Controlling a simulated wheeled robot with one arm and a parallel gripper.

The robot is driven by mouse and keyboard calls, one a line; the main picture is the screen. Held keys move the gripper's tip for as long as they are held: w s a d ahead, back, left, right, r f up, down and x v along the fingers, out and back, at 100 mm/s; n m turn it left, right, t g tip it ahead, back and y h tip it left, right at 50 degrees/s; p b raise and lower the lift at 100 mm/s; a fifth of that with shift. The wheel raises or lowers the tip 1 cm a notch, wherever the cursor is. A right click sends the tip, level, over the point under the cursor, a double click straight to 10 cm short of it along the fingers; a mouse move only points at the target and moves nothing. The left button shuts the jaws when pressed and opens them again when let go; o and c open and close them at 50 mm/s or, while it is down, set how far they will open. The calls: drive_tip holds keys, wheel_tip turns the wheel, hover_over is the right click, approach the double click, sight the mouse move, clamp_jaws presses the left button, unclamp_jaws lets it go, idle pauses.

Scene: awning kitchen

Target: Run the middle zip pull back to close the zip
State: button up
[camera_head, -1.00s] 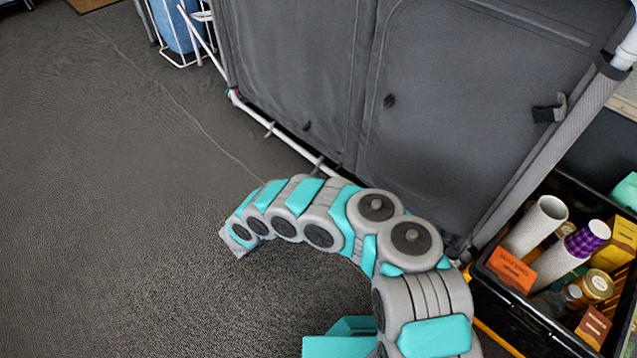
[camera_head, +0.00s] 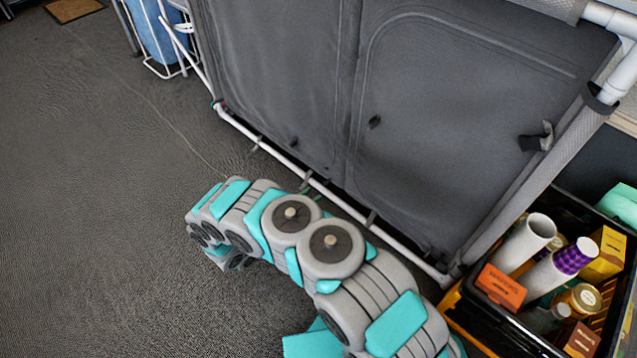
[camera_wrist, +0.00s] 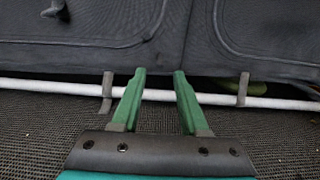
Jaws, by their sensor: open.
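The grey fabric cupboard front (camera_head: 455,80) has two zipped panels side by side. In the head view a small dark zip pull (camera_head: 374,122) hangs on the right panel, near the central seam. Another small dark pull (camera_head: 294,142) is low on the left panel, and a larger dark tab (camera_head: 537,138) is at the far right. The wrist view shows one dark pull (camera_wrist: 55,8) at the upper left, on the left panel. My gripper (camera_wrist: 160,72) is open and empty, its green fingers pointing at the cupboard's bottom edge below the seam. My arm largely hides it in the head view.
A white tube frame (camera_head: 270,150) runs along the cupboard's foot, with dark straps around it. A black crate (camera_head: 507,330) of tubes, jars and boxes stands at the lower right. A white rack (camera_head: 160,68) with a blue thing stands at upper left. The left floor is clear.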

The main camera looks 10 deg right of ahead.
sight(325, 184)
drive_tip(key=shift+b+x, duration=0.3)
drive_tip(key=shift+x, duration=2.85)
clamp_jaws()
